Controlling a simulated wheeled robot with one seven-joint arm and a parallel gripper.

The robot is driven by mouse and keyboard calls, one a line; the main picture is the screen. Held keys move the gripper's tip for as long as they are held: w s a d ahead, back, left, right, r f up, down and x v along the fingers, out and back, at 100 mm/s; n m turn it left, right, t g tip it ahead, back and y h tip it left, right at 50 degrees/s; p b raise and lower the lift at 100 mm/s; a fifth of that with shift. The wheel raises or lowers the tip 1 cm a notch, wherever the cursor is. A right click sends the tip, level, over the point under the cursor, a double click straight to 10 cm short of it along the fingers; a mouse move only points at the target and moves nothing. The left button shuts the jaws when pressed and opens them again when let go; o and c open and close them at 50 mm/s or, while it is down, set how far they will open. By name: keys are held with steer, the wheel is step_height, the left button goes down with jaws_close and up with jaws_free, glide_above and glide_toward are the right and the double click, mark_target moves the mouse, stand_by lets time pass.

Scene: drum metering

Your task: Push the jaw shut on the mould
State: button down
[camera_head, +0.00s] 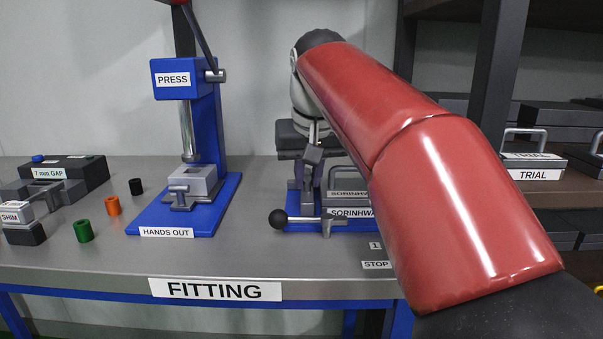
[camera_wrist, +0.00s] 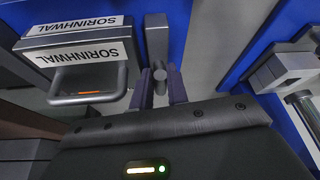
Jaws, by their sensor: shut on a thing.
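The mould (camera_head: 350,213), two stacked grey blocks labelled SORINHWAL with a handle on top, sits on a blue base (camera_head: 360,226). The mould also shows upside down at upper left in the wrist view (camera_wrist: 75,42). The grey jaw (camera_head: 305,200) stands upright just left of the mould in the head view. In the wrist view a grey bar of the jaw (camera_wrist: 157,40) runs beside the mould, with a narrow gap visible. My gripper (camera_wrist: 162,85) is shut on a round grey post at the jaw; in the head view it points down (camera_head: 313,158). My arm hides the mould's right side.
A lever with a black ball knob (camera_head: 278,219) sticks out left at the base's front. A blue press (camera_head: 203,130) stands to the left. Bench space between press and mould base is clear.

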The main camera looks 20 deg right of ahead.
steer(key=c, duration=1.4)
jaws_free()
